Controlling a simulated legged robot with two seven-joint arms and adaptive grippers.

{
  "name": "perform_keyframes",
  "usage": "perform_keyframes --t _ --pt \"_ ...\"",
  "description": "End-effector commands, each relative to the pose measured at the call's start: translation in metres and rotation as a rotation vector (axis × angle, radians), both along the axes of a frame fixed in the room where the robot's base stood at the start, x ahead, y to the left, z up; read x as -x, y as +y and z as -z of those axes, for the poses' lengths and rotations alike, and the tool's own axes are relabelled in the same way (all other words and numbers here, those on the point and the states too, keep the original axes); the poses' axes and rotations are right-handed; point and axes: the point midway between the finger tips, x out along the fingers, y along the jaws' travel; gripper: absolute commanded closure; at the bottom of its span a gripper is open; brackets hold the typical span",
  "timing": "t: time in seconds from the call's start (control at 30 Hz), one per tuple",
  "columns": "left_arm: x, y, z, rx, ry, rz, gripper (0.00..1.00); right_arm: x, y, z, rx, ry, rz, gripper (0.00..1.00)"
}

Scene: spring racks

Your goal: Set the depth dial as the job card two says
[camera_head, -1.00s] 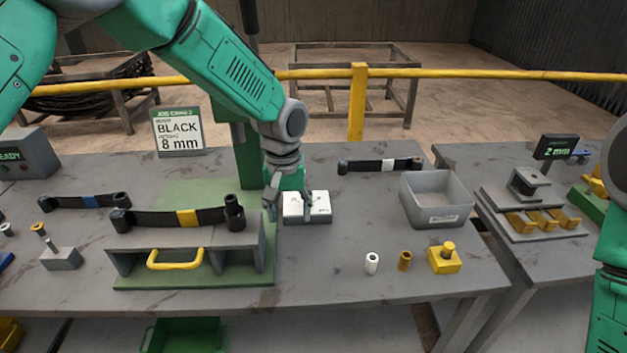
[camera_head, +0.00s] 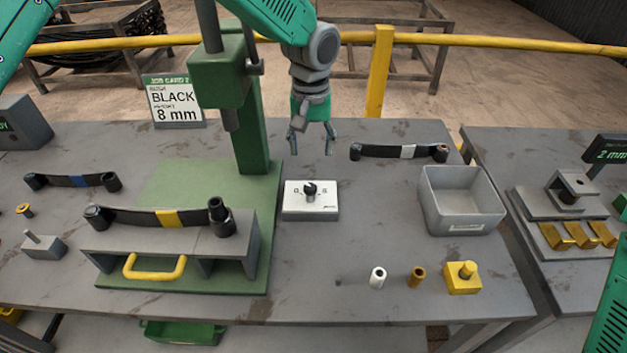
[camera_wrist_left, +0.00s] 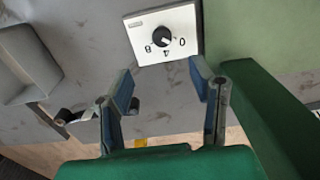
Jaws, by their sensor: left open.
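The depth dial (camera_head: 309,189) is a black knob on a white-topped box (camera_head: 325,208) beside the green press. The dial also shows in the left wrist view (camera_wrist_left: 162,37), with marks 0, 4 and 8 around it. I cannot tell for sure which mark its pointer faces. Job card two (camera_head: 174,101) stands at the back left and reads BLACK and 8 mm. My left gripper (camera_head: 312,150) is open and empty, behind and above the dial, apart from it. Its open fingers show in the left wrist view (camera_wrist_left: 165,85). My right gripper is out of view.
The green press (camera_head: 255,130) stands left of the dial. A leaf spring with a yellow band (camera_head: 167,218) lies on the stand before it. A grey bin (camera_head: 462,200) is at the right. White (camera_head: 377,277) and brown (camera_head: 416,277) bushes stand near the front edge.

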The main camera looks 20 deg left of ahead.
Motion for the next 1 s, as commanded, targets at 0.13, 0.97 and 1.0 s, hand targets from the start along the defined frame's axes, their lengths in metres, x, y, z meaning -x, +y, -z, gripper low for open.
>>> perform_keyframes --t 0.13,0.97,1.0 --pt "0.0 0.001 0.032 0.001 0.006 -0.002 0.51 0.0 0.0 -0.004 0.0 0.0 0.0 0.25" --pt "-0.001 0.0 0.12 0.0 -0.001 -0.001 0.51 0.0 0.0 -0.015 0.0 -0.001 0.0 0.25" --pt "-0.001 0.0 0.12 0.0 -0.001 -0.001 0.51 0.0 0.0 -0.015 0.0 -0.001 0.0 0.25"
